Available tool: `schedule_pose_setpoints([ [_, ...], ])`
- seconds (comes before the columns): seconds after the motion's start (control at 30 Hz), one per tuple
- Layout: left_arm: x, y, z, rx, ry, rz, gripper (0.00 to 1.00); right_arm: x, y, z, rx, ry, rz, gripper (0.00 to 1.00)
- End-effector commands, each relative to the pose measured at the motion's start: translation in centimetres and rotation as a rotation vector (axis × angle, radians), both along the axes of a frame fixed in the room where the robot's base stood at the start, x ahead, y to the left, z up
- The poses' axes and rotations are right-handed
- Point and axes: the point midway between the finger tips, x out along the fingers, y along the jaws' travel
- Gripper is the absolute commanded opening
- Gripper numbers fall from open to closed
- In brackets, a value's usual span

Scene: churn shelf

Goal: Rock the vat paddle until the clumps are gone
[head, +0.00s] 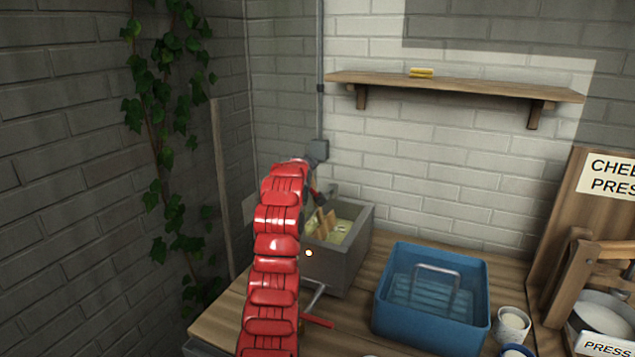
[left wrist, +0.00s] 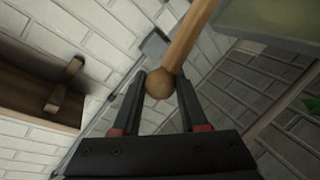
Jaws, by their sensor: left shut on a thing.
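The grey vat (head: 336,266) stands on the wooden counter, partly hidden behind my red left arm. Pale yellow liquid (head: 351,229) shows inside it; clumps are too small to make out clearly. The wooden paddle (head: 325,221) stands in the vat. In the left wrist view, the paddle's handle (left wrist: 187,38) ends in a round wooden knob (left wrist: 159,84). My left gripper (left wrist: 160,80) is shut on the handle at this knob, with one dark finger on each side. In the head view, the gripper is mostly hidden by my arm. My right gripper is not in view.
A blue basin (head: 384,303) with a metal handle inside stands right of the vat. A white cup (head: 513,324) and a wooden cheese press (head: 560,272) are farther right. A red lever (head: 319,322) sits below the vat. A wall shelf (head: 470,87) hangs above.

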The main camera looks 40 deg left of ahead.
Motion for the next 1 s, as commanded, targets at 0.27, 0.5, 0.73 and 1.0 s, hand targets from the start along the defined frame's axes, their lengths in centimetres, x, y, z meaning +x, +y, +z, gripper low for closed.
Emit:
schedule_pose_setpoints([
  [0.27, -0.4, 1.7, -1.0, -0.146, -0.035, 0.001, 0.0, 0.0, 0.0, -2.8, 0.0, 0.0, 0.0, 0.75],
  [0.5, -0.6, 2.4, -1.0, -0.2, -0.05, 0.002, 0.0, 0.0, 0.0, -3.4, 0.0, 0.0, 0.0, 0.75],
  [0.73, -0.6, 2.5, -0.9, -0.21, -0.051, 0.002, 0.0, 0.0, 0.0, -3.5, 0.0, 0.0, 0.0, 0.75],
  [1.0, -0.6, 2.5, -1.0, -0.209, -0.051, 0.002, 0.5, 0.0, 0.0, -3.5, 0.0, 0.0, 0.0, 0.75],
])
